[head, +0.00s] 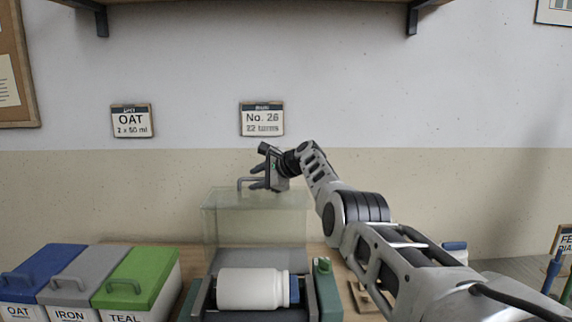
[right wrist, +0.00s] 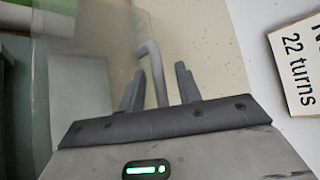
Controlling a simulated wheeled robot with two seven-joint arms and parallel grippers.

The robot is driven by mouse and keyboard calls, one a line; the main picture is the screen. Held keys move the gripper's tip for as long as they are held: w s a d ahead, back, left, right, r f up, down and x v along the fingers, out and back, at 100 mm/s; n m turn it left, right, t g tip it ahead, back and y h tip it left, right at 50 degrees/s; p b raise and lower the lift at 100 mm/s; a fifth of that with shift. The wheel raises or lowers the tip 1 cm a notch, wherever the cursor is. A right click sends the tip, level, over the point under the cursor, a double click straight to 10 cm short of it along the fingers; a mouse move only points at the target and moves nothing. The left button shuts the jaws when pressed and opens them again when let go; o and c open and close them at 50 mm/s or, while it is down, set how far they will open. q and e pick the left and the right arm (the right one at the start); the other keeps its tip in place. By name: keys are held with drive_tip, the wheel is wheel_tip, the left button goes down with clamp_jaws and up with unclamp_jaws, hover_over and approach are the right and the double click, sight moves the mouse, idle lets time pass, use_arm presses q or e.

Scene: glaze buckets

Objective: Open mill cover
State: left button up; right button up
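The mill's clear cover (head: 225,220) stands upright at the back of the mill (head: 257,262), and the rollers in front are uncovered. Its grey handle (head: 241,182) is at the cover's top edge. In the right wrist view the handle (right wrist: 153,62) reaches down between my right gripper's two fingers (right wrist: 159,70), with a gap visible on each side. In the head view my right gripper (head: 256,177) is beside the handle, fingers apart; I cannot tell whether it touches. A white jar (head: 252,289) lies on the rollers. My left gripper is out of view.
Lidded bins in blue (head: 48,262), grey (head: 85,268) and green (head: 135,272) stand left of the mill. A green control box (head: 325,280) is at its right. Wall signs OAT (head: 132,121) and No. 26 (head: 262,119) hang behind. A shelf is overhead.

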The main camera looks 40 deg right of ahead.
drive_tip(key=shift+s+d+r+p, duration=0.2)
drive_tip(key=shift+s+r+p, duration=0.15)
drive_tip(key=shift+s, duration=0.2)
drive_tip(key=shift+s+a+r, duration=0.1)
drive_tip(key=shift+s+r, duration=0.05)
drive_tip(key=shift+s, duration=0.2)
drive_tip(key=b+v, duration=0.1)
drive_tip(key=v, duration=0.4)
drive_tip(key=shift+s, duration=0.25)
use_arm(q)
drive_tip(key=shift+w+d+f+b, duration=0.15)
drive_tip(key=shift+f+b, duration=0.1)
drive_tip(key=shift+b, duration=0.45)
use_arm(e)
drive_tip(key=v, duration=0.8)
drive_tip(key=shift+w+r, duration=0.1)
drive_tip(key=shift+r, duration=0.05)
